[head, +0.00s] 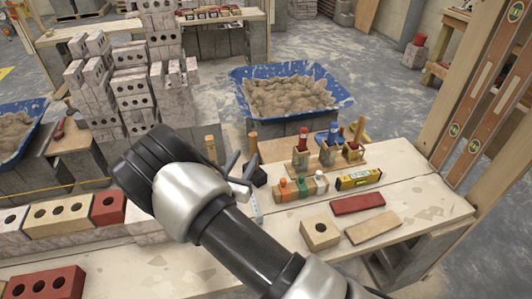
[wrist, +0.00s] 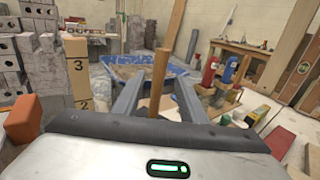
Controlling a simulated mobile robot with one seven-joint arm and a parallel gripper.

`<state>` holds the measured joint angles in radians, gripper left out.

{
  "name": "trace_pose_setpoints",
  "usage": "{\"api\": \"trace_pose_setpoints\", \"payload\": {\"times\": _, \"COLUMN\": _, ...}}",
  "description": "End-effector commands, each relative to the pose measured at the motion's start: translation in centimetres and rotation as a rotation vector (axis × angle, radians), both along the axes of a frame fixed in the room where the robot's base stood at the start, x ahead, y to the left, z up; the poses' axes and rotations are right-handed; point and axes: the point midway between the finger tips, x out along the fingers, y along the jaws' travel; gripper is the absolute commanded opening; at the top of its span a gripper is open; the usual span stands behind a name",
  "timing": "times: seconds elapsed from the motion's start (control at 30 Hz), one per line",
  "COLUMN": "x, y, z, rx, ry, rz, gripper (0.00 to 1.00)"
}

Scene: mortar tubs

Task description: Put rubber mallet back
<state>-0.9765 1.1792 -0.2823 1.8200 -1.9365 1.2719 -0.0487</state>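The rubber mallet (head: 259,177) stands on the bench with its black head low and its wooden handle up. In the wrist view its wooden handle (wrist: 160,75) shows upright in the gap between my fingers, leaning slightly; its head is hidden there. My gripper (head: 240,160) is open, its fingers just left of the mallet in the head view. In the wrist view my gripper (wrist: 159,85) has clear space on both sides of the handle, with no contact visible. I cannot tell how far the handle lies between the fingers.
A wooden rack (head: 349,165) with red- and blue-handled tools stands right of the mallet. A blue mortar tub (head: 240,76) is behind. Stacked bricks are left.

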Motion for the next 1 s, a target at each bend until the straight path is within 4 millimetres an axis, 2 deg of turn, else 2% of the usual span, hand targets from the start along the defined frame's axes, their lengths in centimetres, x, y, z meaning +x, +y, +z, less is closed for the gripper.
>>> {"api": "trace_pose_setpoints", "payload": {"times": 0.13, "x": -0.1, "y": -0.1, "z": 0.2, "rx": 0.005, "ry": -0.002, "rz": -0.006, "gripper": 0.38}}
{"api": "trace_pose_setpoints", "payload": {"times": 0.23, "x": 0.1, "y": -2.0, "z": 1.9, "rx": 0.053, "ry": -0.009, "rz": -0.073, "gripper": 0.38}}
{"api": "trace_pose_setpoints", "payload": {"times": 0.27, "x": 0.2, "y": -3.0, "z": 2.7, "rx": 0.080, "ry": -0.011, "rz": -0.111, "gripper": 0.38}}
{"api": "trace_pose_setpoints", "payload": {"times": 0.37, "x": -0.2, "y": -8.3, "z": 6.6, "rx": 0.226, "ry": -0.027, "rz": -0.300, "gripper": 0.38}}
{"api": "trace_pose_setpoints", "payload": {"times": 0.43, "x": -1.6, "y": -12.9, "z": 9.5, "rx": 0.365, "ry": -0.042, "rz": -0.469, "gripper": 0.38}}
{"api": "trace_pose_setpoints", "payload": {"times": 0.5, "x": -3.8, "y": -17.1, "z": 12.0, "rx": 0.516, "ry": -0.055, "rz": -0.637, "gripper": 0.38}}
{"api": "trace_pose_setpoints", "payload": {"times": 0.6, "x": -7.8, "y": -22.0, "z": 14.7, "rx": 0.741, "ry": -0.081, "rz": -0.857, "gripper": 0.38}}
{"api": "trace_pose_setpoints", "payload": {"times": 0.7, "x": -12.3, "y": -25.2, "z": 16.7, "rx": 0.977, "ry": -0.113, "rz": -1.053, "gripper": 0.38}}
{"api": "trace_pose_setpoints", "payload": {"times": 0.83, "x": -18.2, "y": -27.2, "z": 18.9, "rx": 1.299, "ry": -0.163, "rz": -1.265, "gripper": 0.38}}
{"api": "trace_pose_setpoints", "payload": {"times": 1.0, "x": -24.8, "y": -26.7, "z": 21.4, "rx": 1.744, "ry": -0.244, "rz": -1.456, "gripper": 0.38}}
